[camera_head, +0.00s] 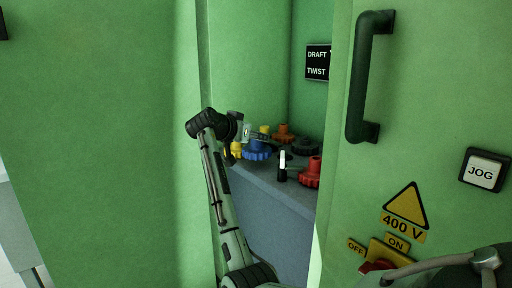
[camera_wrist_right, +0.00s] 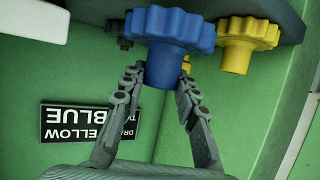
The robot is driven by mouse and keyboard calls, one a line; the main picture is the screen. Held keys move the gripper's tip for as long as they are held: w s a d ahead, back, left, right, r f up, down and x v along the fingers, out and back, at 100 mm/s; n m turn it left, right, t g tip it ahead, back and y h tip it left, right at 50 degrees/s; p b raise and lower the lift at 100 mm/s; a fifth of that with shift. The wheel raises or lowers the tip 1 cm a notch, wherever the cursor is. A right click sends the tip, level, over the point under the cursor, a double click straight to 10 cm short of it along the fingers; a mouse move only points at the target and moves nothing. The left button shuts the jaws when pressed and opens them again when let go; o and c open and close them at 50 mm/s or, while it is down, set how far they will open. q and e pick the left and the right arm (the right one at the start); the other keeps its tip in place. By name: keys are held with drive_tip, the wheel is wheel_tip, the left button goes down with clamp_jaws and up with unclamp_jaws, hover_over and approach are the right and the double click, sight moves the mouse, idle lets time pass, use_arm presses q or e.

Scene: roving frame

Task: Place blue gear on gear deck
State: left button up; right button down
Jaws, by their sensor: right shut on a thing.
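The blue gear (camera_head: 257,151) is at the left front of the gear deck (camera_head: 268,190), a grey-blue block inside the green cabinet. In the right wrist view the blue gear (camera_wrist_right: 175,28) is large, its hub between the fingertips. My right gripper (camera_head: 260,135) reaches in through the opening and is shut on that hub; it also shows in the right wrist view (camera_wrist_right: 160,82). I cannot tell whether the gear touches the deck. A black post with a white top (camera_head: 283,165) stands at the deck's front edge. My left gripper is not in view.
Yellow (camera_head: 236,149), orange (camera_head: 285,134), black (camera_head: 305,147) and red gears (camera_head: 311,172) crowd the deck around the blue one. The cabinet door with a dark handle (camera_head: 367,80) borders the opening on the right. A DRAFT/TWIST sign (camera_head: 317,62) hangs inside.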

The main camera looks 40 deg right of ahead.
sight(253, 147)
drive_tip(key=shift+f, duration=1.55)
drive_tip(key=shift+f, duration=0.1)
drive_tip(key=shift+f, duration=0.15)
drive_tip(key=c, duration=1.1)
unclamp_jaws()
drive_tip(key=shift+c, duration=0.2)
